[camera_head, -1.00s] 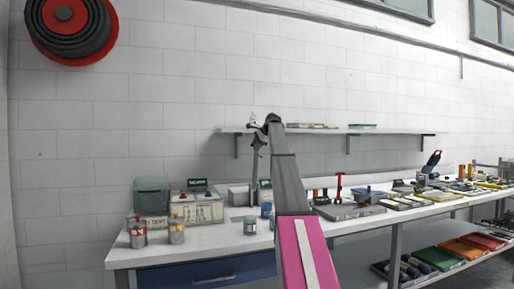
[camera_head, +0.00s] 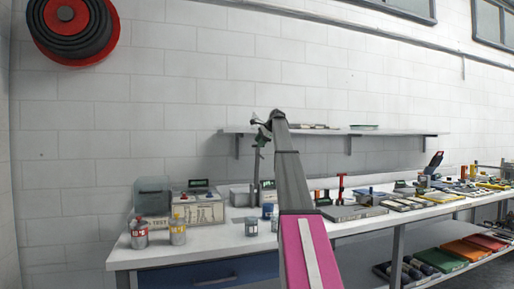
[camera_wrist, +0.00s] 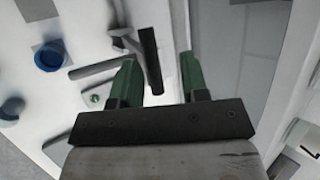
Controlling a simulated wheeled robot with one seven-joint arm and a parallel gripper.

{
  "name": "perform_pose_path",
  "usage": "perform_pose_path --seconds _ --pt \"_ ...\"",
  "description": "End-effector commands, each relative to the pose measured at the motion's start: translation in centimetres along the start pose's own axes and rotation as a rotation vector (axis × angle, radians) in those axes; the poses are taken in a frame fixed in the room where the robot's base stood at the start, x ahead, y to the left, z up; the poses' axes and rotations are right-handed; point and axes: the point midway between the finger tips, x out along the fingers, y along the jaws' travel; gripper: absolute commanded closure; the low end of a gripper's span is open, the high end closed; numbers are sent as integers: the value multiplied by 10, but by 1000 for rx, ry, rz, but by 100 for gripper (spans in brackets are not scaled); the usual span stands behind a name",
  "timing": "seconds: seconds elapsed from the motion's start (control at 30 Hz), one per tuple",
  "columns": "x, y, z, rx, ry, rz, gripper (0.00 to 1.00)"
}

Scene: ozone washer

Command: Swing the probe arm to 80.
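My gripper (camera_wrist: 158,60) shows in the wrist view with two green fingers apart. A dark rod (camera_wrist: 151,58), which looks like part of the probe arm, lies between the fingers in the picture, nearer the left one. I cannot tell whether it touches a finger or lies beyond them. A grey bracket (camera_wrist: 122,38) adjoins the rod's upper left. In the head view my gripper (camera_head: 262,137) is at the far end of my arm, above a thin grey upright post (camera_head: 256,172) on the bench. No angle scale or reading of 80 is legible.
A wall shelf (camera_head: 390,132) runs behind my arm.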

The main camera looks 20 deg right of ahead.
Motion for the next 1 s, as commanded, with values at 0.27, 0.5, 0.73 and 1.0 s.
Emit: perform_pose_path --seconds 0.27,0.5,0.73,1.0 --pt "-53 1 1 0 -1 4 59" --pt "-74 2 2 0 -3 7 59" --pt "-75 3 1 0 -3 8 59" --pt "-75 3 1 0 -2 8 59"
